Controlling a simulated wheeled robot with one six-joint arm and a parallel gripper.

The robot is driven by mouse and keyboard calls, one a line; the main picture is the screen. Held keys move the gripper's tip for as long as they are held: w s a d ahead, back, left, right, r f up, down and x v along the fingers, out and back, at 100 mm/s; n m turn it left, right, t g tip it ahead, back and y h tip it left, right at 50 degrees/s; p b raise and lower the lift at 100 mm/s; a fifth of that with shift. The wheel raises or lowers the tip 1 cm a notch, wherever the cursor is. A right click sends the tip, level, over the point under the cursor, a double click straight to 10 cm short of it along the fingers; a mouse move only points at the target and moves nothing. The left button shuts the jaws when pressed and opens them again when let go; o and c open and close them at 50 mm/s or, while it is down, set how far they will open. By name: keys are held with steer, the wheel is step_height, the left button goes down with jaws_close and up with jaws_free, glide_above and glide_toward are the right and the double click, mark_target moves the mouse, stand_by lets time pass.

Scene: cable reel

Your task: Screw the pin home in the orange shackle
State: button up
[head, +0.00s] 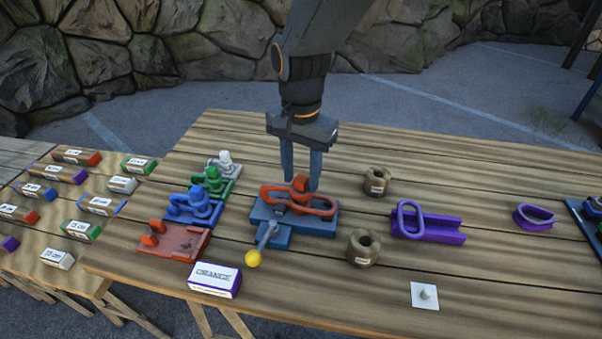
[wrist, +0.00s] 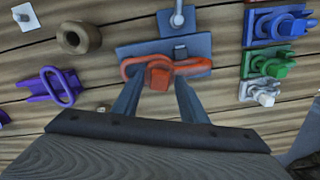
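The orange shackle (head: 322,205) lies flat on a blue-grey fixture (head: 265,215). It also shows in the wrist view (wrist: 195,67). A block-shaped orange pin head (wrist: 158,76) stands at the near side of the shackle in the wrist view; the pin's thread is hidden. My gripper (head: 301,188) points down over the fixture. In the wrist view my gripper's fingers (wrist: 158,88) are apart, one on each side of the pin head, with gaps visible. Whether the fingertips reach down to the head's level is hard to tell.
A yellow-knobbed lever (head: 253,259) sticks out in front of the fixture. An "ORANGE" card box (head: 214,280) stands at front left. Blue (head: 193,206), green and white shackles sit left, beside an orange-red holder (head: 170,243). Brown rings (head: 364,247) and a purple shackle (head: 410,222) are right.

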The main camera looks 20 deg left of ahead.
steer(key=o, duration=0.4)
steer(key=shift+o, duration=0.2)
step_height(320, 180, up, 8)
steer(key=shift+f+b, duration=0.15)
steer(key=shift+b, duration=0.65)
steer(key=w+d+f+n, duration=0.1)
steer(key=d+f, duration=0.2)
steer(key=d, duration=0.7)
steer(key=w+d+f, duration=0.1)
steer(key=d+f, duration=0.2)
steer(key=d, duration=0.7)
steer(key=s+d+f, duration=0.2)
steer(key=s+d, duration=0.1)
steer(key=d, duration=0.4)
steer(key=s+d+f+n+t, duration=0.1)
steer(key=s+d+f, duration=0.1)
steer(key=d, duration=0.5)
steer(key=shift+s+d, duration=0.35)
steer(key=shift+s, duration=0.3)
